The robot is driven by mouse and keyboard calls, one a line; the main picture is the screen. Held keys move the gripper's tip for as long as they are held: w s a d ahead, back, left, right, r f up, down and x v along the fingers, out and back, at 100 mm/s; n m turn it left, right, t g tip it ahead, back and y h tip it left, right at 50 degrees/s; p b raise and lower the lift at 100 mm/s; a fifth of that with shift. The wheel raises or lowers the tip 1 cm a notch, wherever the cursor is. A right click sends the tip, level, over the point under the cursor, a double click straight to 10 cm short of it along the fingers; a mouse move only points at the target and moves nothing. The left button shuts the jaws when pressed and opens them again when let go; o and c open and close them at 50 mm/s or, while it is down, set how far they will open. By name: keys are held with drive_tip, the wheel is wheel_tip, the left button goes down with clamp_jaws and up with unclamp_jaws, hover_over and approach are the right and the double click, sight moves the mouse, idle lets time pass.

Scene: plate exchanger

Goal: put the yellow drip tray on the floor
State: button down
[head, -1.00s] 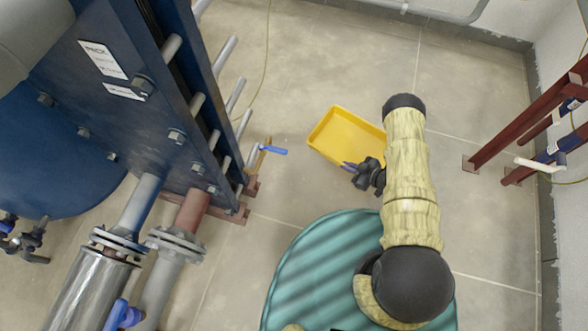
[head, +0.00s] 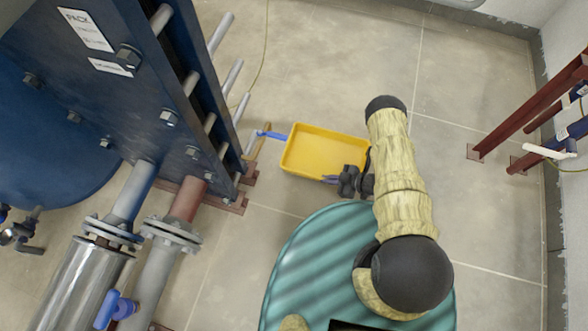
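The yellow drip tray (head: 318,150) is a shallow rectangular tray in the middle of the head view, with its open side up. My gripper (head: 332,179) is at the tray's near right edge, with its dark fingers pointing left along the rim. It appears shut on that rim, though the far finger is partly hidden by the tray. The floor (head: 360,45) is beige tiling and shows all around the tray. I cannot tell for sure how high the tray is above it.
The blue plate exchanger (head: 110,95) with its tie bars stands at the left. A blue valve handle (head: 272,135) is close to the tray's left edge. Flanged pipes (head: 170,235) are at lower left. A dark red frame (head: 525,110) stands at right. Floor beyond the tray is clear.

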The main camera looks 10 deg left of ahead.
sight(294, 173)
drive_tip(key=a+b, duration=0.1)
drive_tip(key=a, duration=0.3)
drive_tip(key=w+a+b, duration=0.1)
drive_tip(key=a, duration=0.2)
drive_tip(key=a+b, duration=0.1)
drive_tip(key=a, duration=0.3)
drive_tip(key=shift+w+a+b, duration=0.2)
drive_tip(key=shift+a+b, duration=0.1)
drive_tip(key=shift+a, duration=0.35)
drive_tip(key=shift+a+f+b, duration=0.15)
drive_tip(key=shift+a+b, duration=0.35)
drive_tip(key=shift+a, duration=0.1)
drive_tip(key=f+b, duration=0.2)
drive_tip(key=f, duration=0.1)
drive_tip(key=shift+w+d+f+b, duration=0.1)
drive_tip(key=shift+d+b, duration=0.1)
drive_tip(key=shift+b, duration=0.15)
drive_tip(key=shift+f, duration=0.1)
drive_tip(key=c, duration=1.9)
unclamp_jaws()
drive_tip(key=shift+o, duration=1.3)
